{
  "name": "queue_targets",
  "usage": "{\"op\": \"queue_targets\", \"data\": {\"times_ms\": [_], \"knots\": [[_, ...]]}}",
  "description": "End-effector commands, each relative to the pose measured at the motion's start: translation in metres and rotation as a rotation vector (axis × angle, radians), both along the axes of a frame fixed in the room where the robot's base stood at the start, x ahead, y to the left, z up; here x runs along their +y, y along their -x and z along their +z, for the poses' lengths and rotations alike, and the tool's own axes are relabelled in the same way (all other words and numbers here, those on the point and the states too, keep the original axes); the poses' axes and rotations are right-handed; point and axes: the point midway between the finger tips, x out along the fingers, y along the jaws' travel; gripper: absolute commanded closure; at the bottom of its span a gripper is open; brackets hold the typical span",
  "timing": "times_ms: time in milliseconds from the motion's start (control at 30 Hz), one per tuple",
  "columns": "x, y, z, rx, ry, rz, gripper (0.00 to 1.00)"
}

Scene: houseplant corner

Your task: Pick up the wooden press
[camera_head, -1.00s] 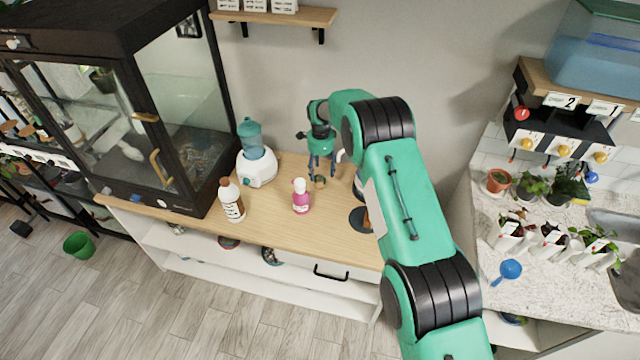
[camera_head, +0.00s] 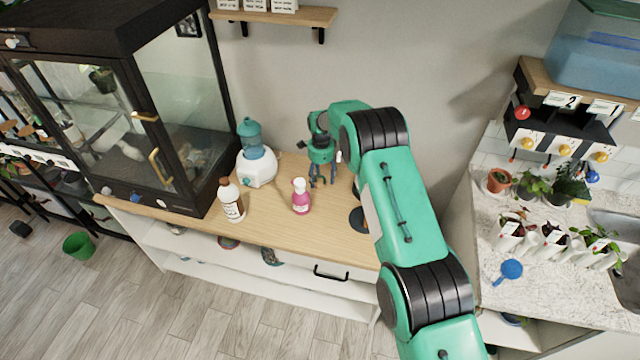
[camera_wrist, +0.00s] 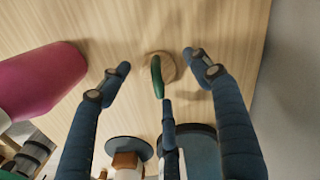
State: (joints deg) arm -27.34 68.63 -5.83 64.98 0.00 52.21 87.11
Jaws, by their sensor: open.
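The wooden press (camera_wrist: 169,67) is a small round wooden piece with a curved green handle (camera_wrist: 157,77). It sits on the wooden tabletop in the wrist view, near the top middle. My gripper (camera_wrist: 157,62) has three dark blue fingers, spread open, with the press between and just beyond the tips. No finger visibly touches it. In the head view my gripper (camera_head: 319,183) points down over the counter near the wall, and its fingers largely hide the press.
A pink bottle (camera_head: 301,198) stands just left of my gripper. A brown-capped white bottle (camera_head: 232,203) and a white-and-teal humidifier (camera_head: 257,168) stand farther left. A dark round-based object (camera_head: 360,220) is partly behind my arm. The counter (camera_head: 270,225) is clear in front.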

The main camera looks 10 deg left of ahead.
Motion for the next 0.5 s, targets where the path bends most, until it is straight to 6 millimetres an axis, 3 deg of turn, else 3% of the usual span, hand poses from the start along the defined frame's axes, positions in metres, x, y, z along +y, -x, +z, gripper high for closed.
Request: {"op": "queue_targets", "data": {"times_ms": [200, 500], "knots": [[0.000, 0.000, -0.018, 0.000, 0.000, 0.000, 0.37], [0.000, 0.000, -0.019, 0.000, 0.000, 0.000, 0.37]]}}
